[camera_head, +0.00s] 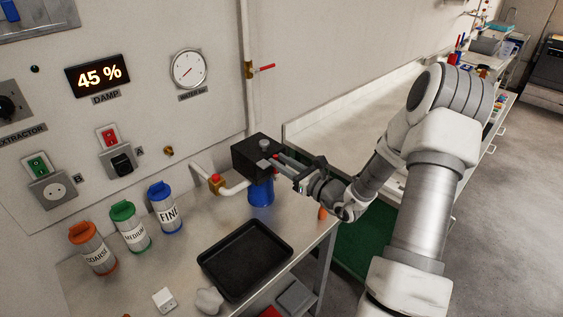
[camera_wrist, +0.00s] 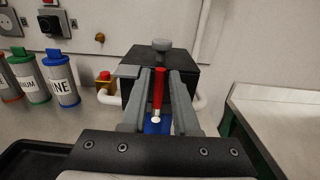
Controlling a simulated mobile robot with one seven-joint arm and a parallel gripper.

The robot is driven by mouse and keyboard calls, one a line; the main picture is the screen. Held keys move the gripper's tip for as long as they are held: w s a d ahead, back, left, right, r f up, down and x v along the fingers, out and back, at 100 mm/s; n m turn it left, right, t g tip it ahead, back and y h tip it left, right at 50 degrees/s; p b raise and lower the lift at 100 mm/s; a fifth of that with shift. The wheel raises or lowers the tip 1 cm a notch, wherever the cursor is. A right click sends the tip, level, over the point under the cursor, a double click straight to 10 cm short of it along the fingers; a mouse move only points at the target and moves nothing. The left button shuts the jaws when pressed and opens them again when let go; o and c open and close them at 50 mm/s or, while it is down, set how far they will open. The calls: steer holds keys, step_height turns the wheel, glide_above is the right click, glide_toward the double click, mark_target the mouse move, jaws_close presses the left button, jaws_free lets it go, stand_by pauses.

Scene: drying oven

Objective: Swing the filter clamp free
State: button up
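The filter unit is a black block (camera_head: 257,152) on the wall-side pipework with a blue bowl (camera_head: 262,192) beneath it. The black block (camera_wrist: 185,75) fills the middle of the wrist view, with a little of the blue bowl (camera_wrist: 152,128) showing low down. A red lever with a pale metal end, seemingly the filter clamp (camera_wrist: 159,90), stands upright in front of the block. My gripper (camera_wrist: 161,76) is open, with one grey finger on each side of the lever and narrow gaps showing. In the head view my gripper (camera_head: 277,164) reaches the block's right front.
A black tray (camera_head: 244,262) lies on the bench in front of the filter unit. Canisters labelled coarse (camera_head: 92,249), medium (camera_head: 130,228) and fine (camera_head: 165,209) stand to the left. A brass-fitted pipe with a red knob (camera_head: 215,182) joins the block's left side. A display reads 45 % (camera_head: 97,75).

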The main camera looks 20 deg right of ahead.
jaws_close()
stand_by(1.4)
